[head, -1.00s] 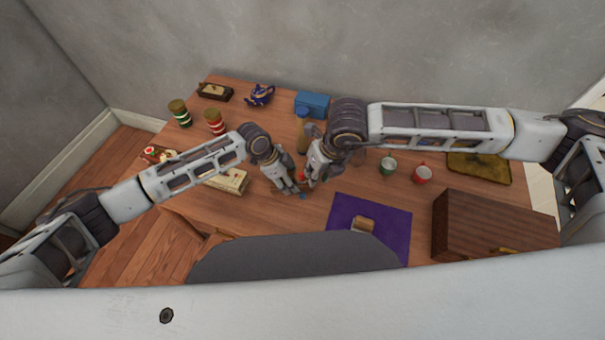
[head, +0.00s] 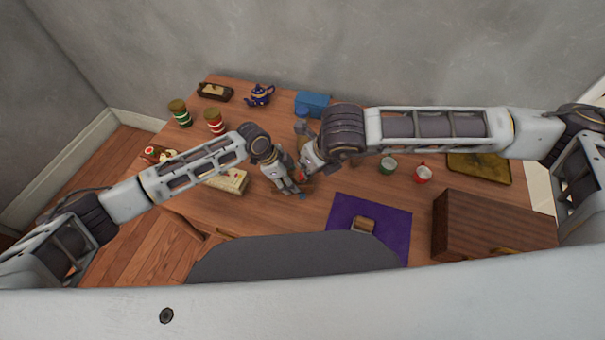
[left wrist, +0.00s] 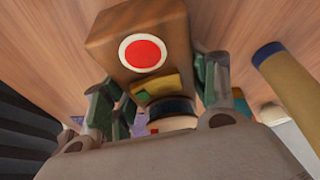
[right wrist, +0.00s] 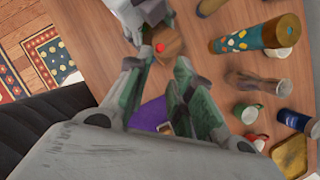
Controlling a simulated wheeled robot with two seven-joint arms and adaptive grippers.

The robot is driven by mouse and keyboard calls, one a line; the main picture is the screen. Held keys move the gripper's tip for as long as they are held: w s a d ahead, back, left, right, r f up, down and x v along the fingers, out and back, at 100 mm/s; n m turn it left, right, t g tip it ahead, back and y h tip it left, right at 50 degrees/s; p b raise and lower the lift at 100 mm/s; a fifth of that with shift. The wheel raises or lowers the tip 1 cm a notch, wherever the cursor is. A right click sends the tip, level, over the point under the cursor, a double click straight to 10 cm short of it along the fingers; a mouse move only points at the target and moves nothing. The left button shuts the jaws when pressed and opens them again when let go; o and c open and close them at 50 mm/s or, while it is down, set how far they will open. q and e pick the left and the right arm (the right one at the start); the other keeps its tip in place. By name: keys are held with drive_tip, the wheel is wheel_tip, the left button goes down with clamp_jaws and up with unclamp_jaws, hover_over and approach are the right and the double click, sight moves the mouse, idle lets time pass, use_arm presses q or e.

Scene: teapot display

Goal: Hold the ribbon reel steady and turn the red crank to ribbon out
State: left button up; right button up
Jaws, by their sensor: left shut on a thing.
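The ribbon reel appears as a wooden block (left wrist: 108,38) in the left wrist view, with a red round knob (left wrist: 143,53) in a white ring on its face. The knob also shows as a red dot in the right wrist view (right wrist: 160,47), on the wooden top. My left gripper (head: 297,190) is shut on the reel low over the table; its fingers stand on either side of it in the left wrist view (left wrist: 157,100). My right gripper (right wrist: 158,68) is open, its fingertips apart and just short of the knob. Its own fingers partly hide the reel in the head view.
A purple mat (head: 390,240) with a small brown item lies in front. A wooden box (head: 490,230) stands at right. Green (head: 387,165) and red (head: 423,174) mugs, a blue box (head: 312,102), a teapot (head: 260,95) and striped cans (head: 214,122) stand around the arms.

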sight(302, 175)
drive_tip(key=shift+x, duration=5.8)
drive_tip(key=shift+w, duration=0.1)
clamp_jaws()
